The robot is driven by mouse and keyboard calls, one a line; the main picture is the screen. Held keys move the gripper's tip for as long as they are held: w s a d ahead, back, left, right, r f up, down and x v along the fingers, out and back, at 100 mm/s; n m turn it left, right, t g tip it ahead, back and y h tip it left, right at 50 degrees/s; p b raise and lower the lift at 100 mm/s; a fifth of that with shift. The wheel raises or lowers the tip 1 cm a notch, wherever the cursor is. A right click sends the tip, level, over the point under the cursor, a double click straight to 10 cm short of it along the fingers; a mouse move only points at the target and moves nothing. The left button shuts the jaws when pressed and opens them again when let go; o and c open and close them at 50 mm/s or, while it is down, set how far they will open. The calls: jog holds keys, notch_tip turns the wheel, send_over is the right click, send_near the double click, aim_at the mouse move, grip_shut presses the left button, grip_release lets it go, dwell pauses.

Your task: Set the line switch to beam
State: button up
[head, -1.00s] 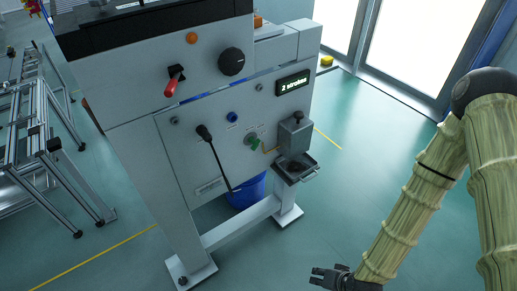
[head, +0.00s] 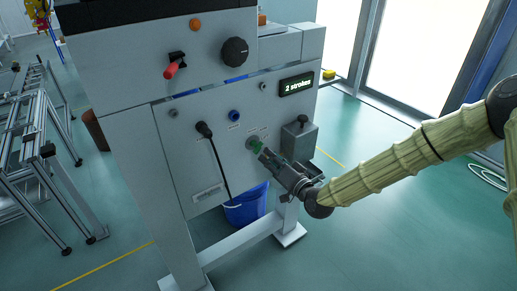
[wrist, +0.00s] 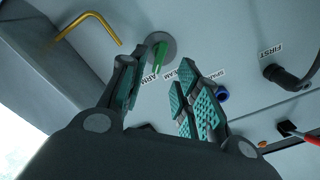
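The line switch is a small green lever on a round grey plate; it shows in the wrist view (wrist: 160,55) and in the head view (head: 255,143) on the lower panel. Two labels sit by it in the wrist view, one reading ARM (wrist: 149,78) and a partly hidden one ending in EAM. The lever's free end lies nearer ARM. My gripper (head: 268,154) is at the panel in front of the switch. In the wrist view its fingers (wrist: 155,72) are apart, with the lever just beyond the gap; I cannot tell whether they touch it.
A grey block (head: 298,139) is close on the right. A yellow bent rod (wrist: 88,26) stands near the switch. A display (head: 297,85) reads "2 strokes".

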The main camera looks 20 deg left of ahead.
aim_at(260, 149)
jog(key=p+x, duration=0.1)
jog(key=x, duration=0.6)
jog(key=shift+w+a+f, duration=0.1)
jog(key=shift+w+a, duration=0.1)
jog(key=shift+a, duration=0.1)
grip_shut()
